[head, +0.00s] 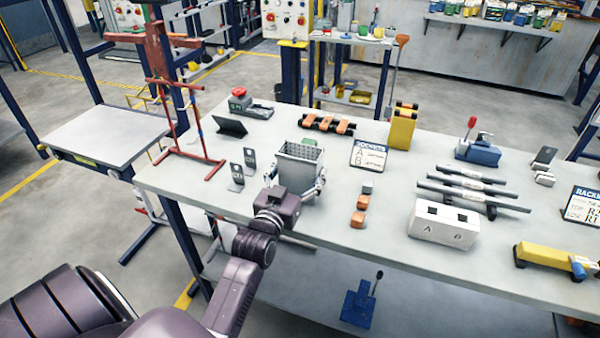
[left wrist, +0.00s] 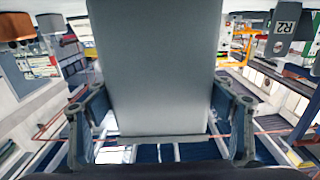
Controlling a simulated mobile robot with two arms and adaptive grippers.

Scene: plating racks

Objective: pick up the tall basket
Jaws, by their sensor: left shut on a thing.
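The tall basket (head: 298,163) is a grey metal box with a perforated inside, upright at the near middle of the workbench. My left gripper (head: 297,188) reaches it from the near side, with one finger on each side of it. The gripper is shut on the basket. In the left wrist view the basket's plain grey wall (left wrist: 158,70) fills the middle, between the two fingers of the left gripper (left wrist: 160,128). I cannot tell whether its base touches the bench. My right gripper is not in view.
The workbench (head: 330,235) holds small black stands (head: 237,175) and a red rack (head: 190,165) left of the basket. Orange blocks (head: 358,219), a white A/B block (head: 444,222) and grey bars (head: 465,188) lie to the right. A sign (head: 369,156) stands behind right.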

